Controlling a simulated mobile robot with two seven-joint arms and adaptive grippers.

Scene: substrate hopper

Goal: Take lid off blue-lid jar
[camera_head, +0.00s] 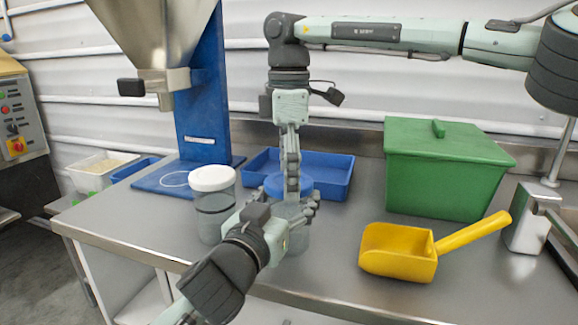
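The blue-lid jar (298,241) is a clear jar standing upright on the steel table. Its blue lid (306,187) sits on top. My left gripper (308,209) reaches in from the lower left, with its fingers at the jar's body just below the lid; it appears closed around the jar and hides much of it. My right gripper (291,190) points straight down from above, with its fingers over the lid. It is seen edge-on, one finger in front of the other, so I cannot tell whether it is pressed on the lid.
A white-lid jar (212,180) stands close left of my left gripper. A blue tray (335,174) is behind the jars, and a green lidded bin (440,185) and yellow scoop (398,256) are to the right. A hopper (155,40) on a blue stand (203,110) is at back left.

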